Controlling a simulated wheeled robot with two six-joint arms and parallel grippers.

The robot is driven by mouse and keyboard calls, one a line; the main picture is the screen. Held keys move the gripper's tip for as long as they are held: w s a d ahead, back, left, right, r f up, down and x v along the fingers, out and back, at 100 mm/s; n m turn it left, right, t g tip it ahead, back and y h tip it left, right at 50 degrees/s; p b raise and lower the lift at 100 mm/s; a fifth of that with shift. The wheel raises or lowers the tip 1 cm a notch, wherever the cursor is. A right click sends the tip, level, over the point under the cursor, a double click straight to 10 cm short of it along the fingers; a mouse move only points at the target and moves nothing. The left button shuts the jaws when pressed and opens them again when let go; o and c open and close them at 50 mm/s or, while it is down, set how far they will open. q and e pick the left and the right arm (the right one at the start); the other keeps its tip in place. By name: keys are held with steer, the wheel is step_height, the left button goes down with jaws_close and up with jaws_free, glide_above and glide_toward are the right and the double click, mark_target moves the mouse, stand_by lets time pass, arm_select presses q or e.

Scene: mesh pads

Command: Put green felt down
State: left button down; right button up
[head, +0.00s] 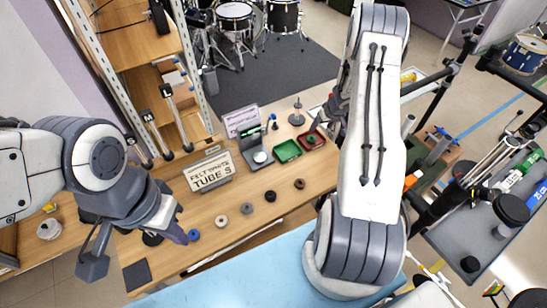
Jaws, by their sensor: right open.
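A green tray (287,151) sits on the wooden table, with a red tray (304,143) beside it on the right. A small dark green piece (313,138) shows at the red tray; I cannot tell whether it is the green felt or whether it rests there. My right gripper (325,121) is open near the red tray, mostly hidden behind my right arm. My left gripper (177,235) is low at the table's left side, close to a blue ring (193,235). Its jaws are too unclear to tell open from shut.
Several rings lie in a slanting row, including a grey one (247,208), a black one (270,196) and a brown one (299,184). A sign (209,171) reading "FELT", "TUBE S" stands behind them. A dark square pad (137,275) lies front left.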

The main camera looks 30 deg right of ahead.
steer(key=w+a+r+n+t+h, duration=0.1)
steer(key=w+a+r, duration=0.45)
steer(key=r, duration=0.25)
steer(key=s+a+r+n+h, duration=0.1)
steer(key=s+a+r, duration=0.1)
steer(key=a+r, duration=0.55)
steer(key=s+a+r+n, duration=0.1)
steer(key=a+r, duration=0.4)
steer(key=a, duration=0.5)
steer(key=s+a+r+n+g+y, duration=0.1)
steer(key=s+a+r+n, duration=0.1)
steer(key=s+a, duration=0.4)
steer(key=s+a+r+n+g+y, duration=0.1)
steer(key=s+a, duration=0.6)
steer(key=s, duration=0.9)
steer(key=s+a+r+n+g+y, duration=0.1)
steer(key=s+a+r+n+g, duration=0.2)
steer(key=s+a, duration=0.3)
steer(key=s, duration=0.5)
steer(key=shift+a+y, duration=0.25)
steer(key=shift+y, duration=0.05)
steer(key=shift+f, duration=0.15)
step_height(320, 180, down, 6)
steer(key=b, duration=0.5)
steer(key=shift+r+b, duration=0.2)
steer(key=shift+b, duration=0.2)
